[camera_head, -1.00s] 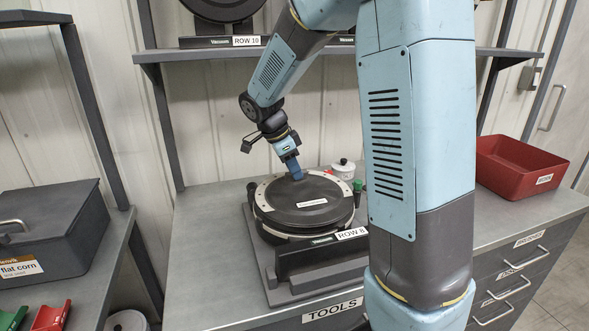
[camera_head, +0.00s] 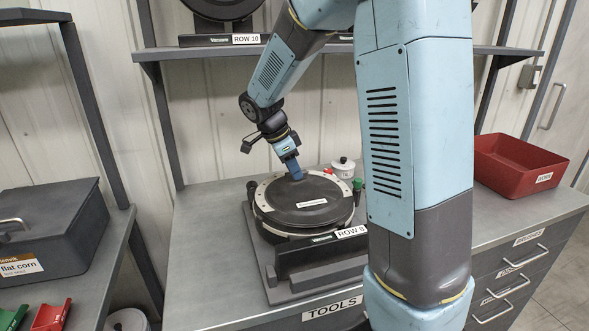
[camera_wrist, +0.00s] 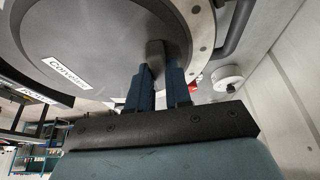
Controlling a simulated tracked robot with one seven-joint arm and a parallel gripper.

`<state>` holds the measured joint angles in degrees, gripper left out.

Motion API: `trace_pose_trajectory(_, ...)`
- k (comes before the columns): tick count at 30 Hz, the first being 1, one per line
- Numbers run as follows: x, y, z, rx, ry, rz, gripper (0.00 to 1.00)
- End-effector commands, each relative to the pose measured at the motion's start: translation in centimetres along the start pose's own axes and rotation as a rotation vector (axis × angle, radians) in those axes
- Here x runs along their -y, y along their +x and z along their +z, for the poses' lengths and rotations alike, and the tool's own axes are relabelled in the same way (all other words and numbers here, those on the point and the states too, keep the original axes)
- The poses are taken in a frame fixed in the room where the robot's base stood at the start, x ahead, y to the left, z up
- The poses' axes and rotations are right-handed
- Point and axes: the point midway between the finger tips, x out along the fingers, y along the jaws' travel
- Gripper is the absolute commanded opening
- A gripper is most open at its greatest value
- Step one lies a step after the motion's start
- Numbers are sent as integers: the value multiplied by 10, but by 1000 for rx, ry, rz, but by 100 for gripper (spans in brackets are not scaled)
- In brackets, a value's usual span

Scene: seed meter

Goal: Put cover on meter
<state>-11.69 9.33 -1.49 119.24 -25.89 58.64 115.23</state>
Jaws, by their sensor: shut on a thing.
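The cover (camera_head: 300,205) is a dark round disc with a white label, lying flat on the meter. The meter (camera_head: 295,258) is a dark unit with a pale ring around the cover and a "ROW 8" label, on a grey base on the bench. My gripper (camera_head: 294,172) is at the back edge of the cover. In the wrist view my gripper (camera_wrist: 160,68) has both blue fingers shut on a small dark knob of the cover (camera_wrist: 95,35). Whether the cover is fully seated all round is hard to tell.
A small white pot (camera_head: 343,168) and a green-topped item (camera_head: 357,185) stand behind the meter on the right. A red bin (camera_head: 515,165) is on the bench at right. A shelf (camera_head: 340,52) runs above. Bench space left of the meter is clear.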

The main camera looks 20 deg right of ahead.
Motion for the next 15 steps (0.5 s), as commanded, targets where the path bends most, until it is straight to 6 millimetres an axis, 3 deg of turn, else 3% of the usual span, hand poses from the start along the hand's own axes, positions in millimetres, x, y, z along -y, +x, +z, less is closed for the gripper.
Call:
trace_pose_trajectory(5,0,0,0,0,0,-1,0)
trace_pose_trajectory(6,0,0,0,0,0,-1,22)
trace_pose_trajectory(15,0,0,0,0,0,-1,49)
